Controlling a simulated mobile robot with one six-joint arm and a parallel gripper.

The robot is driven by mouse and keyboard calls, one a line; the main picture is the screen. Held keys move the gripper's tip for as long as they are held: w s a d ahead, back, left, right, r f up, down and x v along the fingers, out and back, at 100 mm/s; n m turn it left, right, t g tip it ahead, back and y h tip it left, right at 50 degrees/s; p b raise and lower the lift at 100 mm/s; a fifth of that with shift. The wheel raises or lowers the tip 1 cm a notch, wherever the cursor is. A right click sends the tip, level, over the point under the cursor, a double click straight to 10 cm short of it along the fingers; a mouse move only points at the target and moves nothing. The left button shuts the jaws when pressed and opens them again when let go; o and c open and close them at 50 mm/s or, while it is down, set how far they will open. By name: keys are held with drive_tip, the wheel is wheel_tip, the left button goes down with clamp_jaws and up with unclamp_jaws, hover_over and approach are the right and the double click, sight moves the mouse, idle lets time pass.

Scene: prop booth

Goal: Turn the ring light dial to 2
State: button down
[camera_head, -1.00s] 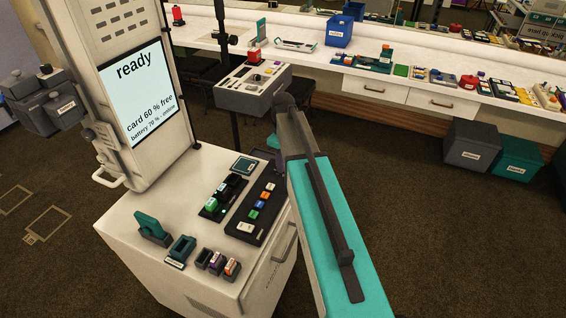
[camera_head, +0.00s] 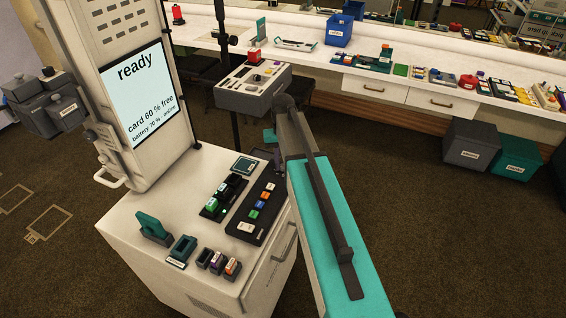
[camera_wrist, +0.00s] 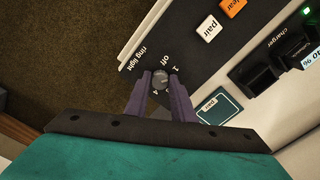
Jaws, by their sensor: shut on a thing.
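The ring light dial (camera_wrist: 160,78) is a small round grey knob on the dark control panel (camera_wrist: 188,62), seen in the wrist view. The printed marks off, 1 and 4 show around it; the other marks are hidden by the fingers, and I cannot tell exactly where the dial points. My gripper (camera_wrist: 161,84) has purple fingers, one on each side of the knob, and is shut on it. In the head view the panel (camera_head: 239,236) lies on the white cabinet top, and my arm hides the dial.
In the wrist view, the pair button (camera_wrist: 208,28) and the clear button (camera_wrist: 233,7) sit on the same panel. A teal tile (camera_wrist: 220,105) and a charger (camera_wrist: 285,58) are close by.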

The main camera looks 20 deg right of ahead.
sight(283, 166)
drive_tip(key=m, duration=0.6)
idle(0.5)
drive_tip(key=c, duration=1.5)
unclamp_jaws()
drive_tip(key=shift+r, duration=0.15)
drive_tip(key=shift+r+b, duration=1)
drive_tip(key=shift+r, duration=5.8)
